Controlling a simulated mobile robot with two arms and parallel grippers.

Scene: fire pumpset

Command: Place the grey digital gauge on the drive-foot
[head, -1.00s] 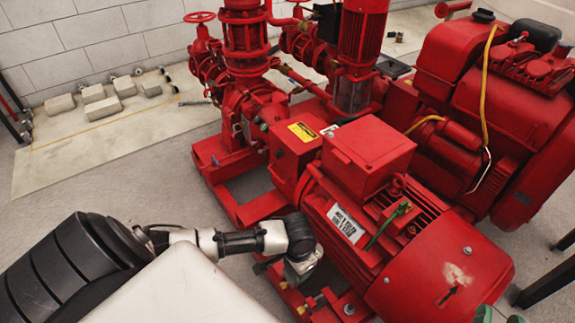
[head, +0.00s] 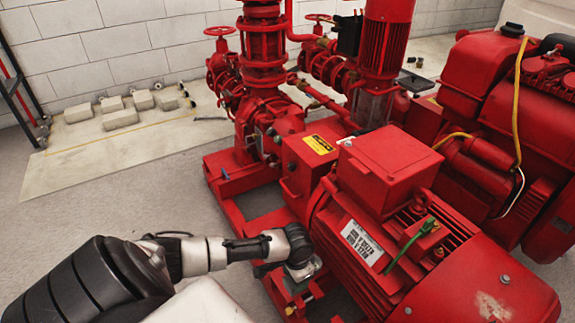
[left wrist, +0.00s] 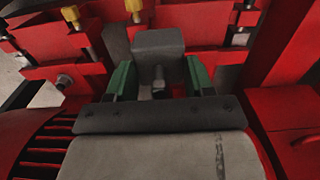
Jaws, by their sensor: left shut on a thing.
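My left gripper (head: 302,272) reaches in low beside the big red motor (head: 430,255), over the red base frame. The left wrist view shows its two green fingers (left wrist: 160,78) closed on the sides of a grey block, the grey digital gauge (left wrist: 157,42). The gauge's display face cannot be made out. Red feet and brackets with yellow bolt heads (left wrist: 72,14) lie just beyond the gauge. I cannot tell for certain which is the drive-foot, or whether the gauge touches it.
The motor's finned body and terminal box (head: 385,170) stand close to the right of my left gripper. Red pump pipework (head: 265,80) rises behind. Several pale blocks (head: 120,119) lie on a slab by the wall. The grey floor (head: 130,205) to the left is clear.

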